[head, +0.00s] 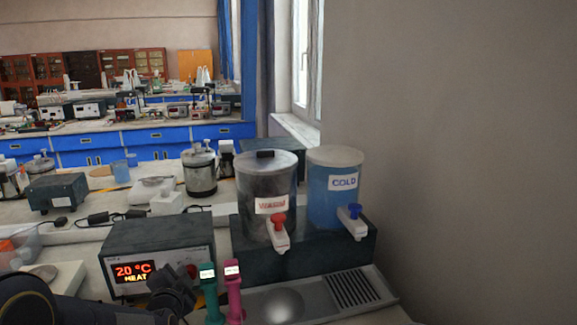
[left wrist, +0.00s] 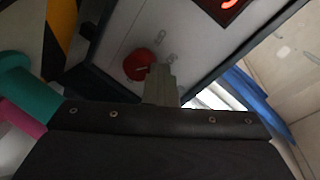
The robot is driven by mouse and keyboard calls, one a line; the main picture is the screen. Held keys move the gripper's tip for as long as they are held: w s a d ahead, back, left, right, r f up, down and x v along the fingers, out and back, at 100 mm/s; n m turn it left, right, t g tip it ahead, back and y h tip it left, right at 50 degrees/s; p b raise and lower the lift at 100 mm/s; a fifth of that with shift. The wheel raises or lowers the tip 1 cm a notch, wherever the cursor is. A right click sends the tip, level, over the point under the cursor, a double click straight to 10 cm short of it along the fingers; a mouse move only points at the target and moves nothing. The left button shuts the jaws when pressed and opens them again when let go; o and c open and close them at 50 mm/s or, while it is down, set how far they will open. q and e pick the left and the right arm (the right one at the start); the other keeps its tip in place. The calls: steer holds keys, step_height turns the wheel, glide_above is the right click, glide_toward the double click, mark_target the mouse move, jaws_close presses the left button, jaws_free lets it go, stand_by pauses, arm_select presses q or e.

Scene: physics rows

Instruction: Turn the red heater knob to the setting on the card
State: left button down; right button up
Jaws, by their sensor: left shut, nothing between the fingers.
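The red heater knob (left wrist: 137,64) is on the light front panel of the heater box (head: 158,237). In the head view the knob (head: 192,271) shows just past my gripper, at the panel's right. The box's red display (head: 134,273) reads 20 °C, HEAT. My left gripper (left wrist: 160,72) is shut and empty, its fingertips beside the knob and overlapping its edge in the left wrist view. I cannot tell whether they touch it. It also shows in front of the panel in the head view (head: 176,285). I cannot make out a setting card. My right gripper is not in view.
A teal item (head: 208,290) and a pink item (head: 233,290) stand right of my gripper, close to it. A WARM tank (head: 264,183) and a COLD tank (head: 335,180) with taps stand behind a metal drip tray (head: 315,298). A wall bounds the right.

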arm_select(q)
steer(key=f+p+v, duration=0.1)
steer(key=v, duration=0.5)
steer(key=shift+d+r, duration=0.25)
stand_by(0.4)
steer(key=shift+s+d, duration=0.1)
steer(key=shift+s, duration=0.05)
